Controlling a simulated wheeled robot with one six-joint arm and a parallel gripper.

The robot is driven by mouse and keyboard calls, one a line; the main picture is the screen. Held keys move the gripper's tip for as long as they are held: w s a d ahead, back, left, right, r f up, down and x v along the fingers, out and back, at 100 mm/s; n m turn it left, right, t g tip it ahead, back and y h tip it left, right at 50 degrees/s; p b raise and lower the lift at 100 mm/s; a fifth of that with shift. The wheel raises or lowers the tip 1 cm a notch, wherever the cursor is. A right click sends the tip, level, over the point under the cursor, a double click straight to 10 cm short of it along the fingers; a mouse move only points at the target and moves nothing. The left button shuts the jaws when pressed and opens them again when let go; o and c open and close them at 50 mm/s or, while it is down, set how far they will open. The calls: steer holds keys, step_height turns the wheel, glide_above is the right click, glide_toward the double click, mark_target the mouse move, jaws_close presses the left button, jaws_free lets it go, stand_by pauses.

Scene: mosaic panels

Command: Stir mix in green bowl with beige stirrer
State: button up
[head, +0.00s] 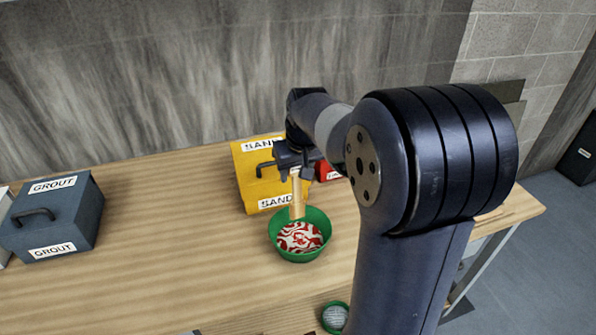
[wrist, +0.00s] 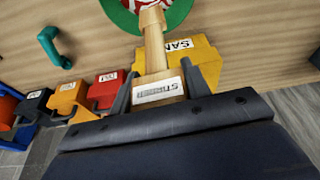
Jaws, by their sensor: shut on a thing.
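The green bowl (head: 299,252) stands on the wooden table and holds a red and white swirled mix (head: 299,237). My gripper (head: 297,172) is above the bowl, shut on the beige stirrer (head: 297,198). The stirrer points down, and its lower end is in the bowl at the mix; how deep it reaches I cannot tell. In the wrist view my gripper (wrist: 158,90) has its fingers on either side of the labelled stirrer handle (wrist: 155,60). The green bowl (wrist: 180,12) is cut off at the top edge there.
A yellow SAND box (head: 255,185) stands just behind the bowl, with a red box (head: 326,172) beside it. A grey GROUT box (head: 55,216) is at the left. Another green container (head: 335,317) is at the front. The table between GROUT and the bowl is clear.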

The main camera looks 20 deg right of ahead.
mark_target(292, 203)
steer(key=f+b, duration=0.2)
steer(key=a+f+b, duration=0.1)
steer(key=f+b, duration=0.1)
steer(key=f, duration=0.1)
steer(key=f+b, duration=0.2)
steer(key=shift+s+a+f, duration=0.15)
steer(key=shift+s+f, duration=0.05)
steer(key=shift+s, duration=0.15)
steer(key=shift+s+d+f, duration=0.25)
steer(key=shift+s+d, duration=0.35)
steer(key=shift+s, duration=0.3)
stand_by(0.8)
steer(key=shift+f+b, duration=0.35)
steer(key=shift+b, duration=0.1)
stand_by(0.8)
